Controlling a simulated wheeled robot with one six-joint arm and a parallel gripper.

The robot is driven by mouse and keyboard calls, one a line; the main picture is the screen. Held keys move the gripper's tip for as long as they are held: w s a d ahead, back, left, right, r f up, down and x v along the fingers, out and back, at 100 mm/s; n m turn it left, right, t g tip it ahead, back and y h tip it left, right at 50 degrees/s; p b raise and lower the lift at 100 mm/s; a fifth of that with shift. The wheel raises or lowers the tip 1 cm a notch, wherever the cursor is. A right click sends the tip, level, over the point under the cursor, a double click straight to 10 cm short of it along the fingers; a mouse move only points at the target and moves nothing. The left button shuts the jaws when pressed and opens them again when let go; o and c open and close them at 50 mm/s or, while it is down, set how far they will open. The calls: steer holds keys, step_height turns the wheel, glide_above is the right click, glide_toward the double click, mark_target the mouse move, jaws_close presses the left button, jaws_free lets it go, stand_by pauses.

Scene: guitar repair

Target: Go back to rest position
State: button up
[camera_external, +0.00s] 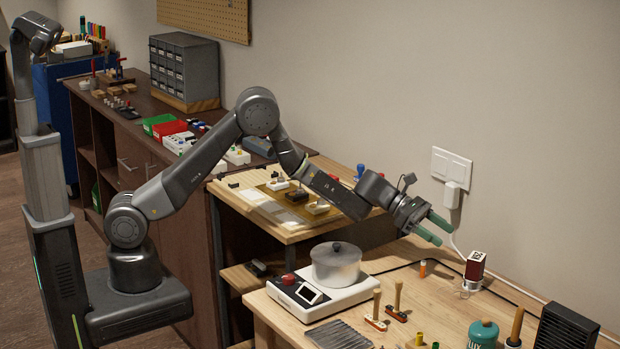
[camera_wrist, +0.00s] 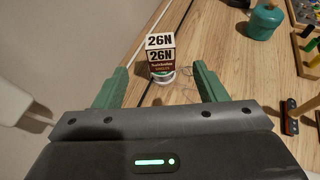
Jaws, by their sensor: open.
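My gripper (camera_external: 436,228) has green fingers and is open and empty. It is at the end of my outstretched arm, above the back of the wooden workbench (camera_external: 448,285) near the wall. In the wrist view my gripper (camera_wrist: 158,88) shows its two fingers wide apart. Beyond them stands a small box (camera_wrist: 161,55) marked "26N" on a round metal base. The same dark red and white box (camera_external: 475,266) stands on the bench in the external view, to the lower right of my fingertips and apart from them.
A hot plate (camera_external: 350,296) carries a lidded pot (camera_external: 336,266) below my forearm. A wall socket (camera_external: 451,168) has a plug and white cable close to my gripper. A teal canister (camera_external: 483,333), wooden-handled tools (camera_external: 397,303) and a black box (camera_external: 566,328) crowd the bench's front right.

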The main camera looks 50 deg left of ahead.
mark_target(476, 256)
steer(key=shift+d, duration=0.1)
steer(key=p+x, duration=0.2)
steer(key=x, duration=0.9)
steer(key=shift+w+d+f, duration=0.15)
steer(key=shift+d+f, duration=0.2)
steer(key=shift+f, duration=0.05)
steer(key=shift+r, duration=0.2)
